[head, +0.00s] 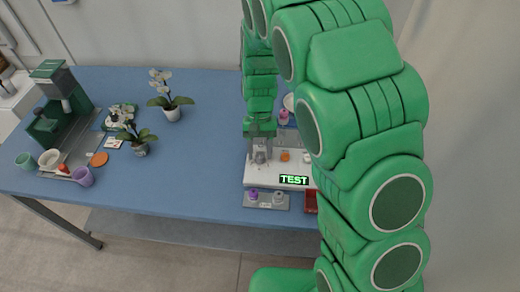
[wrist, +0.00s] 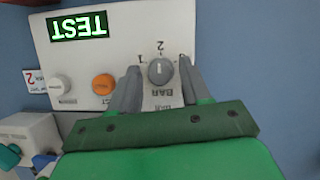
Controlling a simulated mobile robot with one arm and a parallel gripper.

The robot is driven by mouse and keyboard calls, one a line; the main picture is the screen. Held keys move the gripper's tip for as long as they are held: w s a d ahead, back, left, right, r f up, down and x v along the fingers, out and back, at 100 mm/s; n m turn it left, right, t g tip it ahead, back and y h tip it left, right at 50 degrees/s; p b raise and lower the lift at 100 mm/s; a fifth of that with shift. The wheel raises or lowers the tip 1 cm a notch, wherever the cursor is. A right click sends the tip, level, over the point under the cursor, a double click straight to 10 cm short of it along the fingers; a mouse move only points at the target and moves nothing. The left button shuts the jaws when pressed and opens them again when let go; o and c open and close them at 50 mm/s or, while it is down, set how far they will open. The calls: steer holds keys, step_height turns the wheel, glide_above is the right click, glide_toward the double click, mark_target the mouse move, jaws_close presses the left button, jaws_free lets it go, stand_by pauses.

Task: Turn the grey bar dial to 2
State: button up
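The grey bar dial (wrist: 160,71) sits on a white panel (wrist: 205,20), with "BAR" printed beside it. The marks 1 and 2 show around it; a further mark is partly covered by my right-hand finger. A short pale line shows on the dial's face; I cannot tell surely which number it points to. My gripper (wrist: 160,76) is open, one finger on each side of the dial, with a gap on both sides. In the head view my gripper (head: 260,156) is over the left part of the white device (head: 256,180), and the dial is hard to make out.
A lit display (wrist: 78,26) reads TEST, upside down in the wrist view. An orange knob (wrist: 103,84) and a white knob (wrist: 61,84) are beside the dial. Potted orchids (head: 171,108) and a green coffee machine (head: 60,105) stand on the blue table's left.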

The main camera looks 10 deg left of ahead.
steer(key=shift+o, duration=0.2)
steer(key=shift+w+r, duration=0.1)
steer(key=shift+r, duration=0.05)
steer(key=v, duration=0.7)
steer(key=shift+r, duration=0.25)
steer(key=s+d+r+m+t, duration=0.1)
steer(key=s+d+r+t, duration=0.1)
steer(key=s+d+r, duration=1.1)
steer(key=s+d, duration=0.3)
steer(key=s, duration=0.5)
steer(key=s+d, duration=0.4)
steer(key=s, duration=0.4)
steer(key=shift+d+r+t+y, duration=0.3)
steer(key=shift+d+t, duration=0.05)
steer(key=shift+t, duration=0.05)
